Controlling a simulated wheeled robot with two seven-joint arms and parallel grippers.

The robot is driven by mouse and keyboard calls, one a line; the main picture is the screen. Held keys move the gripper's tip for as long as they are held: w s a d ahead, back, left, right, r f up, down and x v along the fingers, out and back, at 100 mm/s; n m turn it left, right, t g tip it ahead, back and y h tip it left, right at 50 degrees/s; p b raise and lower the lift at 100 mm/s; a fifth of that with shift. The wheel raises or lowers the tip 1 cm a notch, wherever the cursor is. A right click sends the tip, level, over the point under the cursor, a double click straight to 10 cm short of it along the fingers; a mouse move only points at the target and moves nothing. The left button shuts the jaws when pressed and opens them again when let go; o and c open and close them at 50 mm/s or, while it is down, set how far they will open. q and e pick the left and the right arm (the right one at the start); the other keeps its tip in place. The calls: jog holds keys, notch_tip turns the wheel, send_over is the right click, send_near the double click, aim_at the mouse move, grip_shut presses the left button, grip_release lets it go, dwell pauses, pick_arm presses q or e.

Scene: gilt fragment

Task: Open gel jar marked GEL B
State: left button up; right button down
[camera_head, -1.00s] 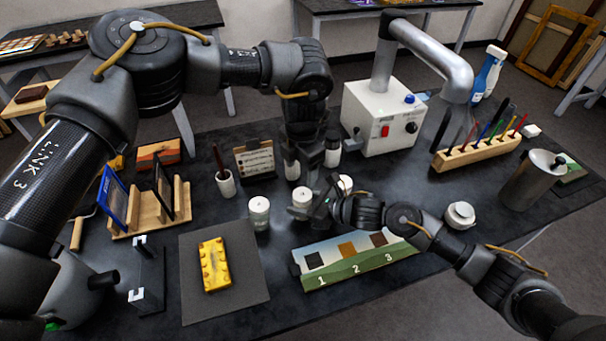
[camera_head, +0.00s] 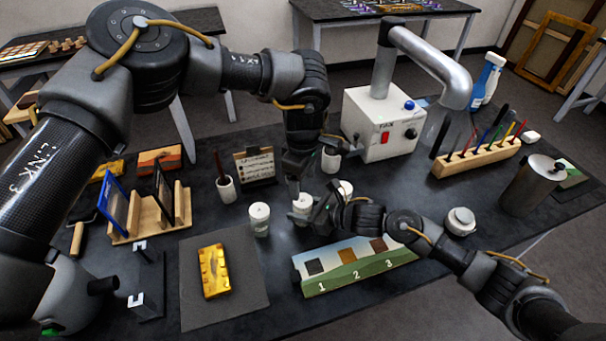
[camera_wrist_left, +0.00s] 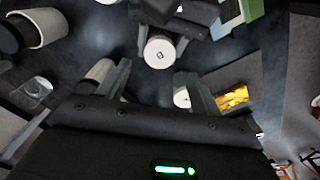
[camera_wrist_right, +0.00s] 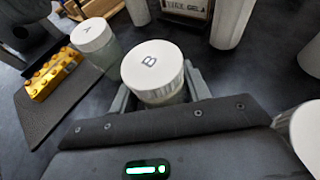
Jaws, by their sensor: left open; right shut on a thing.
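The GEL B jar (camera_wrist_right: 160,75) has a white lid marked B and stands upright on the table. My right gripper (camera_wrist_right: 162,97) is shut around its body below the lid. In the head view the jar (camera_head: 303,203) is the middle one of three white-lidded jars. My left gripper (camera_head: 294,186) is open and points down just above it. In the left wrist view the lid (camera_wrist_left: 160,51) shows ahead of the open fingers, apart from them. The jar marked A (camera_wrist_right: 91,36) stands to one side, and another jar (camera_head: 345,188) to the other.
A numbered strip (camera_head: 355,268) and a grey mat (camera_head: 248,290) with a yellow gilt piece (camera_head: 214,270) lie in front. A cup with a brush (camera_head: 227,188), a small sign (camera_head: 255,166) and a white cup (camera_head: 331,160) stand behind. A white fume-arm box (camera_head: 383,125) is at back right.

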aim_at(303, 200)
pick_arm(q)
notch_tip(303, 200, down, 7)
jog(key=shift+r, duration=0.2)
jog(key=shift+c, duration=0.4)
jog(key=c, duration=0.9)
jog(key=n, duration=0.3)
jog(key=o, duration=1.1)
jog(key=shift+c, duration=0.2)
